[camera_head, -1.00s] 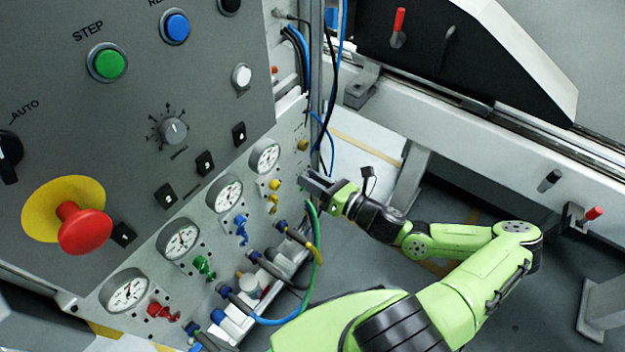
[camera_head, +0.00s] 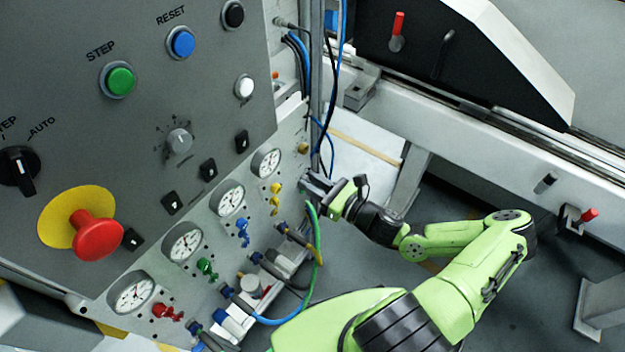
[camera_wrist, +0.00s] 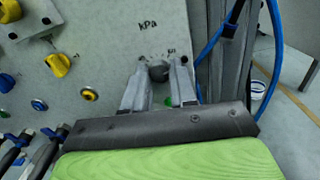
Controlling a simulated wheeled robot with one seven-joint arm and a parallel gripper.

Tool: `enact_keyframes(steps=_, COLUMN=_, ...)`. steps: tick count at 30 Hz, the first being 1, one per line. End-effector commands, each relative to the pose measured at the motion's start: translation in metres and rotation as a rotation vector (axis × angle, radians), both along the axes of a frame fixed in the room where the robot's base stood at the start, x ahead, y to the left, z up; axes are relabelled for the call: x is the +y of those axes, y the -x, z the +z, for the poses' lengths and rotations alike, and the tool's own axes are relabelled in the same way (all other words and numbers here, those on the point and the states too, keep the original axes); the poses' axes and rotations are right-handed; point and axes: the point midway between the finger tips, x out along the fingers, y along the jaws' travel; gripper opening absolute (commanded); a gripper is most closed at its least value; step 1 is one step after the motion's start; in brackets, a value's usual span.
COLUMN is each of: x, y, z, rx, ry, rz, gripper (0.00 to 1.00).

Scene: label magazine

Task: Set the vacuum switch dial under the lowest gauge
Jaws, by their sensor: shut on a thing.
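A small round dark grey dial (camera_wrist: 158,70) sits on the pale panel below a "kPa" label in the wrist view. My gripper (camera_wrist: 159,80) is shut on it, one finger on each side. In the head view my gripper (camera_head: 308,184) is at the panel's right edge and hides the dial. Several round white gauges run diagonally down the panel: the upper right gauge (camera_head: 267,162), two middle gauges (camera_head: 229,198) (camera_head: 183,243), and the lowest gauge (camera_head: 133,293) at lower left. Their needle readings are too small to tell.
Yellow, blue, green and red valve handles (camera_head: 276,195) (camera_head: 243,231) (camera_head: 207,267) (camera_head: 168,311) sit beside the gauges. Hoses (camera_head: 317,250) hang close below my gripper. A red emergency button (camera_head: 98,238) projects from the grey control panel. Blue cables (camera_wrist: 208,45) run right of the dial.

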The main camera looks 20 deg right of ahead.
Motion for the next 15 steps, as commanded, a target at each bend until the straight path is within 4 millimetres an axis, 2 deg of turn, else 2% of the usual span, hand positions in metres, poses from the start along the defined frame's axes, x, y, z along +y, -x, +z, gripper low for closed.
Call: enact_keyframes(steps=15, x=0.0010, y=0.0006, z=-0.0002, rx=-0.286, ry=0.398, rz=0.002, gripper=0.00)
